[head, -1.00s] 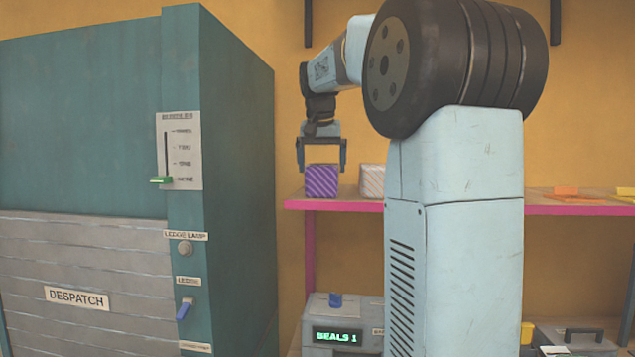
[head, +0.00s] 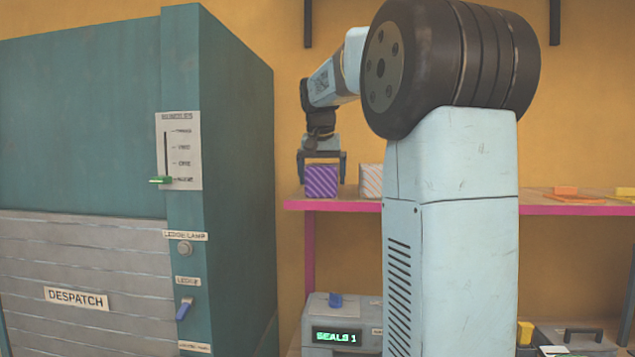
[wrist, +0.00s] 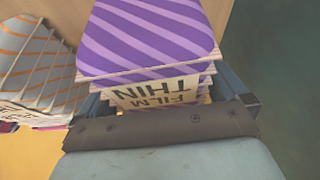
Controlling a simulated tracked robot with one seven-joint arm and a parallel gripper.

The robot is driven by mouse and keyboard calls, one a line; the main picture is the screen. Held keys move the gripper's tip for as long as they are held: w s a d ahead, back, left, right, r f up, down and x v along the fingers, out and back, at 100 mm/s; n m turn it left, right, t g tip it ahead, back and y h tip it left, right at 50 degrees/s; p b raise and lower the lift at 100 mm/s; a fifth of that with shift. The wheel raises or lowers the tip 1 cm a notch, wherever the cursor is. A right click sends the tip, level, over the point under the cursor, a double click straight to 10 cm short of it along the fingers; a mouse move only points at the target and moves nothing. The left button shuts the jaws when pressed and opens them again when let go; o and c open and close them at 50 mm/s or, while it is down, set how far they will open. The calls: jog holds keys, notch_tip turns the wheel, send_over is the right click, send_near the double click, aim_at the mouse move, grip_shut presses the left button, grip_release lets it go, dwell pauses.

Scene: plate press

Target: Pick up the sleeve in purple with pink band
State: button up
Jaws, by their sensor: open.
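The purple sleeve (head: 321,183) has lighter diagonal stripes and stands on the pink-edged shelf; I make out no separate pink band. In the wrist view the purple sleeve (wrist: 150,32) shows its striped top, layered edges and a label reading "THIN FILM" upside down. My gripper (head: 321,172) is open and low over it, with one finger at the left side and one at the right. In the wrist view my gripper (wrist: 165,98) has its fingers either side of the labelled end. Whether the fingers touch the sleeve cannot be told.
A white sleeve with orange stripes (head: 371,181) stands close to the right, also seen in the wrist view (wrist: 38,70). The shelf (head: 345,205) continues right, with an orange item (head: 566,191). A teal press cabinet (head: 237,180) stands left; a seals box (head: 335,330) is below.

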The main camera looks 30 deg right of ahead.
jog(key=shift+c, duration=0.3)
jog(key=c, duration=0.9)
